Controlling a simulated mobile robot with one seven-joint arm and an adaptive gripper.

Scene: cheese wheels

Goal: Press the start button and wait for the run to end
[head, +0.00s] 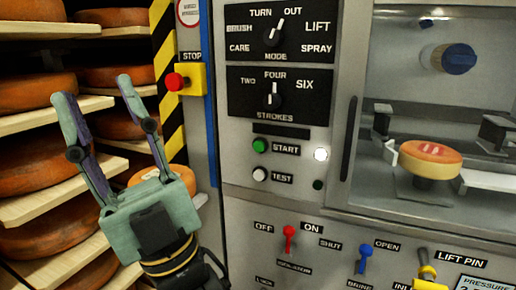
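The green start button (260,145) is on the grey control panel, left of its START label. A white lamp (321,154) right of that label looks lit. My gripper (95,90) is at the left, in front of the cheese shelves, with its two fingers spread apart and nothing between them. It is well left of the start button and apart from the panel. Behind the window at the right, an orange cheese wheel (430,160) with a pale side and reddish marks on top rests on a support.
A red stop button (175,81) on a yellow box lies between my gripper and the panel. A pale test button (260,174) is just below start. The strokes knob (274,96) points up at FOUR. Red (288,238) and blue (364,258) levers stick out below.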

